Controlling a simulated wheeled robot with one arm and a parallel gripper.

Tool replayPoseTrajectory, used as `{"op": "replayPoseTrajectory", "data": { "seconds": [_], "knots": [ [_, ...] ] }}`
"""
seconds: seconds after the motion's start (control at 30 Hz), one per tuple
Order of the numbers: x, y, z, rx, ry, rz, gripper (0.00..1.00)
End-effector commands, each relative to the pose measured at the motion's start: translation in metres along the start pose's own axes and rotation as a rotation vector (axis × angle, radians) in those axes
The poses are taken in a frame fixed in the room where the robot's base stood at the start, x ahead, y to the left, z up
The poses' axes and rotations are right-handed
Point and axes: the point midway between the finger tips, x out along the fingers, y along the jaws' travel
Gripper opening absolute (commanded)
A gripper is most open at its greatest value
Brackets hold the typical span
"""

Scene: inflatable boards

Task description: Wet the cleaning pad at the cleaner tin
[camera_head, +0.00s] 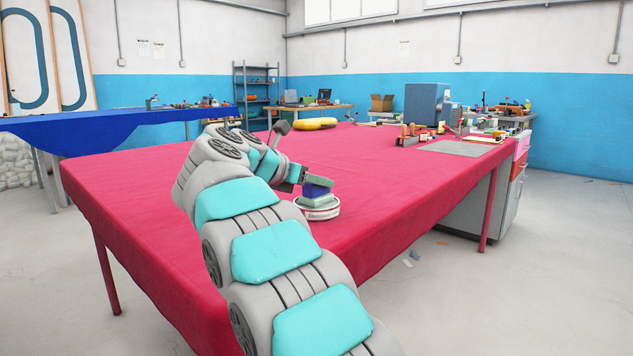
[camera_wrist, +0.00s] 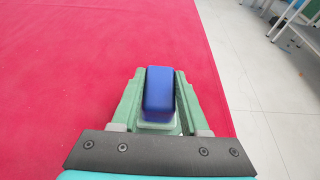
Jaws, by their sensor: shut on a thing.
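The cleaning pad has a blue block-shaped grip (camera_head: 317,187) on top and a pale green pad below. My gripper (camera_wrist: 160,82) is shut on the blue grip, with a green finger on either side of it in the wrist view. The round, white-sided cleaner tin (camera_head: 320,213) stands near the front edge of the red table. The pad is directly over the tin's top in the head view; I cannot tell whether it touches what is inside. In the wrist view the pad and fingers hide most of the tin.
The red-covered table (camera_head: 130,190) is mostly clear around the tin. A yellow rolled item (camera_head: 315,124) lies toward the back. Tools and a grey mat (camera_head: 455,148) are at the far right, near a blue-grey box (camera_head: 426,104). The table's front edge is close to the tin.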

Motion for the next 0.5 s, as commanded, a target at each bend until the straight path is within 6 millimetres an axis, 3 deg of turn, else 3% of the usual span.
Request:
{"op": "replayPoseTrajectory", "data": {
  "seconds": [0.33,0.5],
  "knots": [
    [0.0003,0.0001,-0.0008,-0.001,0.002,-0.001,0.00],
    [-0.0034,0.0005,0.0081,0.001,0.002,0.001,0.00]
  ]
}}
